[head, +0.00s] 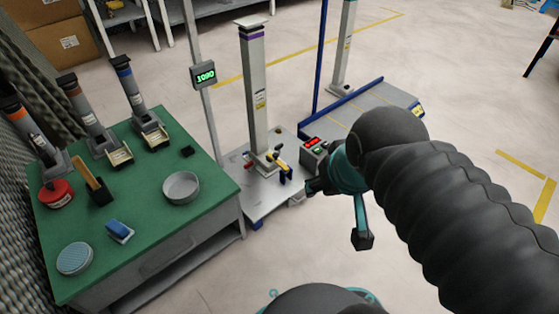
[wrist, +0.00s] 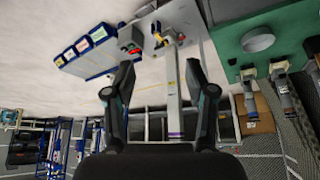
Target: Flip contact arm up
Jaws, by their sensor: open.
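A grey upright post with a purple band (head: 254,85) stands on a pale base plate (head: 262,203). Near its foot is a small yellow lever-like part (head: 273,157) with blue and red pieces around it; which one is the contact arm, I cannot tell for sure. In the wrist view, which is upside down, the post (wrist: 173,100) shows between my fingers, with its foot near the top edge. My gripper (head: 337,212) is open and empty, in front and to the right of the post's foot in the head view. Its spread fingers also show in the wrist view (wrist: 160,91).
A green table (head: 140,250) at left holds tools, a round dish (head: 181,188) and a blue block (head: 119,231). A blue-edged platform (head: 365,105) lies behind. Open floor is at right.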

